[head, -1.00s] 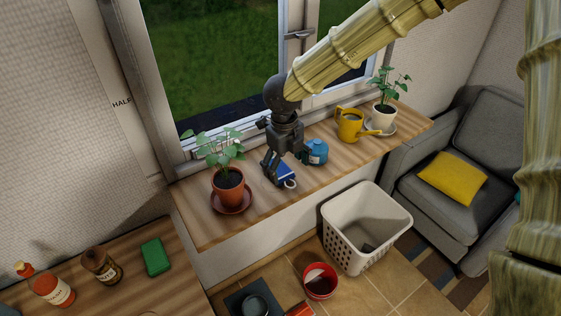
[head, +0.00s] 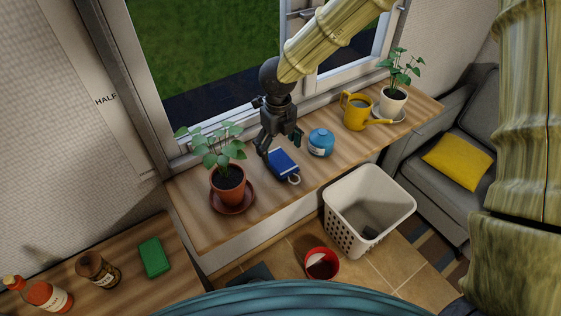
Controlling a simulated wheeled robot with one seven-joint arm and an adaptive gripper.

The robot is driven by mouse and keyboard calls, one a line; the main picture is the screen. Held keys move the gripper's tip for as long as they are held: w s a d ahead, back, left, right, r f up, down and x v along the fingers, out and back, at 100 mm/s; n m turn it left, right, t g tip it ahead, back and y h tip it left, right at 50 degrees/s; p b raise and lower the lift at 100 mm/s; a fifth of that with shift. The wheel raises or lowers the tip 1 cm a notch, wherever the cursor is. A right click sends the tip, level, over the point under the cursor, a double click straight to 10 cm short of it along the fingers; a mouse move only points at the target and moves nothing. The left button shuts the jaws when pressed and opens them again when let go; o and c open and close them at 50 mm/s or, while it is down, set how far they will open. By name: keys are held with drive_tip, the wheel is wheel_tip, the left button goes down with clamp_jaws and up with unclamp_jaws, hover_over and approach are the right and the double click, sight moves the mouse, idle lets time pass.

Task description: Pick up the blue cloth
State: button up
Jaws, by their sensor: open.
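A folded blue cloth (head: 284,164) with a pale loop at its right front corner lies on the wooden windowsill shelf (head: 262,207). It is between the potted plant on the left and a round blue container (head: 320,143) on the right. My gripper (head: 279,151) is open and points down over the back part of the cloth. Its fingers hide part of the cloth's back edge. I cannot tell whether the fingers touch the cloth.
A potted plant (head: 228,184) stands on a saucer to the left. A yellow watering can (head: 356,111) and another plant (head: 392,101) stand to the right. Below are a white basket (head: 368,210) and a red bucket (head: 321,263). A green sponge (head: 154,257) lies on the lower-left table.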

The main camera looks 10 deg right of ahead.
sight(281, 160)
drive_tip(key=shift+s+f+p, duration=0.25)
drive_tip(key=shift+f+p, duration=0.1)
drive_tip(key=shift+f, duration=0.15)
drive_tip(key=shift+s+d+f+p, duration=0.1)
drive_tip(key=shift+f+p, duration=0.25)
drive_tip(key=shift+f, duration=0.7)
drive_tip(key=shift+s+d+f+p, duration=0.1)
drive_tip(key=shift+f+p, duration=0.2)
drive_tip(key=shift+f, duration=0.75)
drive_tip(key=c, duration=1.1)
